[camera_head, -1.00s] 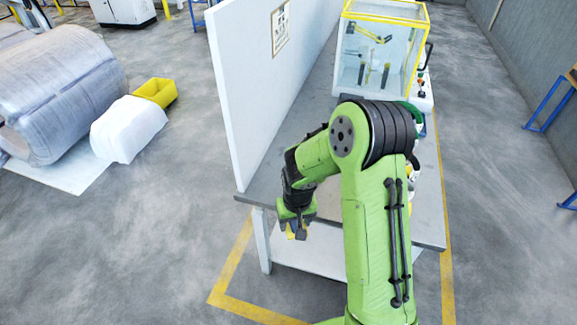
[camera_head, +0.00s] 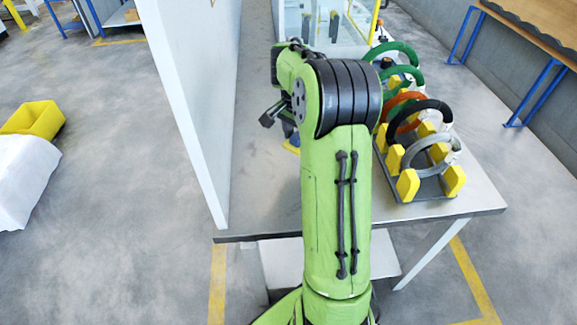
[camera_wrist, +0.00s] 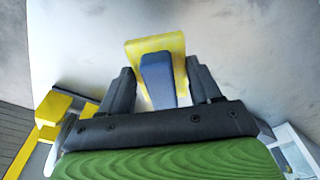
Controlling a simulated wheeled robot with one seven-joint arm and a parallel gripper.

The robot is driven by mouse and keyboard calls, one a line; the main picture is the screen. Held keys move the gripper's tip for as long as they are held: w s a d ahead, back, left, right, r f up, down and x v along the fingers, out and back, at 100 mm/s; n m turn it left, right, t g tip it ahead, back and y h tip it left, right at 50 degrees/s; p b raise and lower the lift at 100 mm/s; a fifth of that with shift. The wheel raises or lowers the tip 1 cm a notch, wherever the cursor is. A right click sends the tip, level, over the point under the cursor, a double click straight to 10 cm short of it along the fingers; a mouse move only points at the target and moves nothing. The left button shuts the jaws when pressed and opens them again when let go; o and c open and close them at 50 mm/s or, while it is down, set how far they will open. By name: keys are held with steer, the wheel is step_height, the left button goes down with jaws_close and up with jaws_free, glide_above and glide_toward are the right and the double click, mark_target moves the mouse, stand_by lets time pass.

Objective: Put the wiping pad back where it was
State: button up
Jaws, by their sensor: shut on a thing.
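In the wrist view the wiping pad (camera_wrist: 175,44) has a yellow base and a blue block-like handle (camera_wrist: 157,78). My gripper (camera_wrist: 160,82) is shut on the handle, with one dark finger on each side. In the head view only a sliver of the yellow pad (camera_head: 291,148) shows below my gripper (camera_head: 287,132), over the grey table (camera_head: 255,205). My arm hides most of both. I cannot tell whether the pad touches the table.
A rack (camera_head: 431,187) with yellow blocks holds several coloured rings on the table's right. A white panel (camera_head: 185,90) stands along its left edge. A glass-sided case (camera_head: 335,22) stands at the back. The near left tabletop is clear. A yellow bin (camera_head: 36,119) is at far left.

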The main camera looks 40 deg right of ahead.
mark_target(299, 169)
step_height(299, 169, down, 10)
steer(key=b, duration=0.3)
steer(key=shift+s+r+b, duration=0.15)
steer(key=shift+r+b, duration=0.1)
steer(key=shift+b, duration=0.05)
steer(key=shift+r, duration=0.15)
steer(key=o, duration=0.9)
steer(key=shift+o, duration=0.2)
